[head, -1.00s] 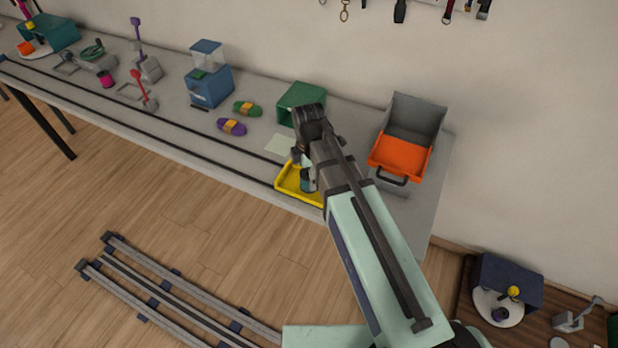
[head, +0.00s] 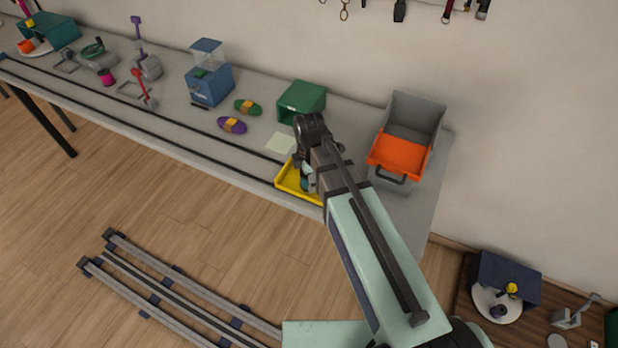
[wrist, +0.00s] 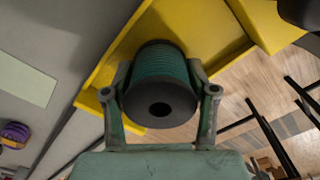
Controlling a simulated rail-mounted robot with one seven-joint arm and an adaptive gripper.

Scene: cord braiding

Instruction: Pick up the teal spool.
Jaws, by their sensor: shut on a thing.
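The teal spool (wrist: 160,65) has dark end flanges and shows between the two fingers in the wrist view. My gripper (wrist: 159,93) is shut on it, with one finger on each side. The spool is over or in the yellow tray (wrist: 205,25); I cannot tell whether it still touches the tray floor. In the head view, my gripper (head: 304,172) is at the yellow tray (head: 288,184) near the table's front edge. Only a small teal part of the spool shows there, as my wrist hides most of it.
A grey bin with an orange front (head: 398,157) stands right of my arm. A green open box (head: 302,98) is behind my gripper. Purple (head: 232,125) and green (head: 247,107) cord bundles and a pale sheet (head: 280,143) lie left. Dark rails run along the table.

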